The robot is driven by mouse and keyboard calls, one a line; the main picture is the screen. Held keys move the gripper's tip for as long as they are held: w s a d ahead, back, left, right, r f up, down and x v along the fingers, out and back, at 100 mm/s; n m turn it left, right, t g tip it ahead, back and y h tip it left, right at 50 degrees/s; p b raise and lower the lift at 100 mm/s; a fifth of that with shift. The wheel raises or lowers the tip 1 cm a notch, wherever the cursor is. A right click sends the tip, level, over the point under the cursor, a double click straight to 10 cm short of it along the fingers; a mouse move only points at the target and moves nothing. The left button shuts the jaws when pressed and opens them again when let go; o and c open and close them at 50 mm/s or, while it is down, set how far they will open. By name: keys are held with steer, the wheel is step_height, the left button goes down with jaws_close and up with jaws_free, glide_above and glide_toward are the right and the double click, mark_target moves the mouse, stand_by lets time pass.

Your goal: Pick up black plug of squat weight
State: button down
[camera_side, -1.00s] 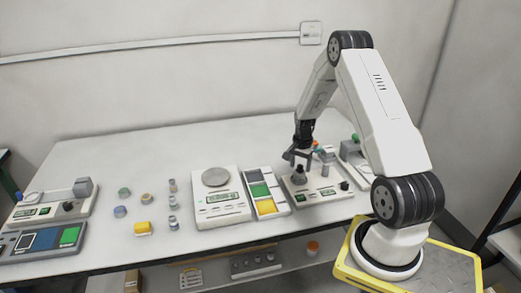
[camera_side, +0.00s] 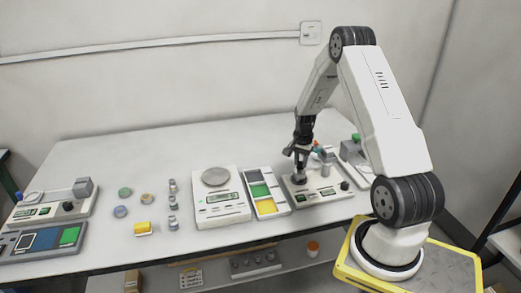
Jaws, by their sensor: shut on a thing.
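My gripper (camera_side: 298,158) points down over the device with a small display (camera_side: 318,196) at the right of the table. It is shut on a dark piece, the black plug of the squat weight (camera_side: 299,174), at the left end of that device. The fingers hide much of the plug. The piece sits low, and I cannot tell whether it touches the device's top.
A grey post (camera_side: 326,167) stands close to the right of my gripper. A tray with green and yellow sections (camera_side: 273,209) and a scale with a round pan (camera_side: 223,212) lie to the left.

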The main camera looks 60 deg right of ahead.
steer(key=s+a+r, duration=0.9)
steer(key=s+r, duration=0.1)
steer(key=r, duration=0.1)
steer(key=shift+s+r, duration=0.25)
steer(key=shift+s, duration=0.15)
steer(key=shift+w+d, duration=0.1)
stand_by(0.6)
steer(key=w+d+f, duration=0.4)
steer(key=w+f, duration=0.1)
steer(key=w, duration=0.3)
steer(key=shift+w+d+f, duration=0.2)
steer(key=shift+d+f, duration=0.1)
steer(key=shift+d, duration=0.1)
